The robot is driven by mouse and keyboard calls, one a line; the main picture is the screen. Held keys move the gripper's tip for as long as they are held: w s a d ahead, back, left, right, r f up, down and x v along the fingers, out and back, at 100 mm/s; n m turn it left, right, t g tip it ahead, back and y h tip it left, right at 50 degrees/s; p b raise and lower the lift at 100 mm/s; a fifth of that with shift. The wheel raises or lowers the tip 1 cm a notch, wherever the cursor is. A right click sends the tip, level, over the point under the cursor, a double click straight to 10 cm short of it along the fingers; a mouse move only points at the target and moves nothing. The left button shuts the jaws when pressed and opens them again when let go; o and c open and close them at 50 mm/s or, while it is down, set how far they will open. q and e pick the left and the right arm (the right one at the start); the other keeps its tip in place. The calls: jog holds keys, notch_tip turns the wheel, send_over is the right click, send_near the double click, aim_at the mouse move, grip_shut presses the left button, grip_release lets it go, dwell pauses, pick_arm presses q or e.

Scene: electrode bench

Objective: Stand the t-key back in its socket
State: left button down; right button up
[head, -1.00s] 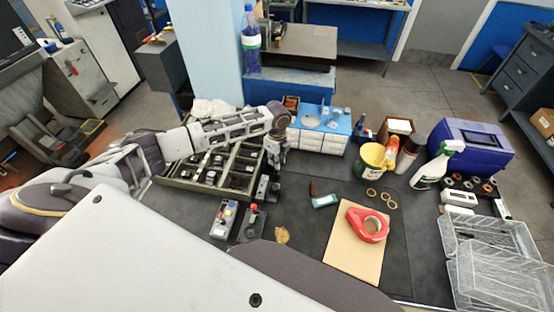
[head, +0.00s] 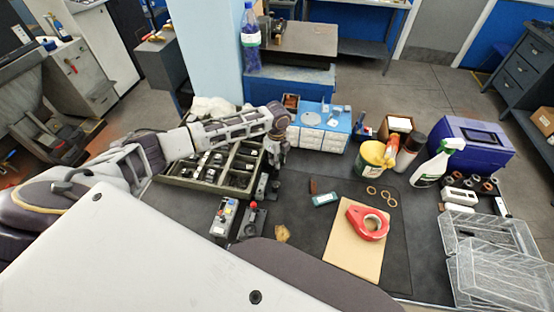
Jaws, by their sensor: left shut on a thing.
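My left gripper (head: 275,160) reaches in from the left over the bench, fingers pointing down, at the right edge of the divided tray. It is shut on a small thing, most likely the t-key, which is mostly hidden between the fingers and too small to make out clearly. Just below the fingertips stands a small dark bracket-like holder (head: 262,187). I cannot tell whether it is the socket or whether the held thing touches it. My right gripper is not in view.
The divided tray (head: 205,183) of small parts lies under my left arm. A control box (head: 223,217) and a red-knobbed device (head: 252,220) stand in front. A blue-topped drawer unit (head: 321,140) is behind.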

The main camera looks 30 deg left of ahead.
pick_arm(q)
jog(key=c, duration=1.3)
grip_release()
jog(key=shift+r, duration=0.15)
notch_tip(320, 180, up, 12)
notch_tip(320, 180, up, 5)
jog(key=p, duration=0.4)
jog(key=shift+p, duration=0.35)
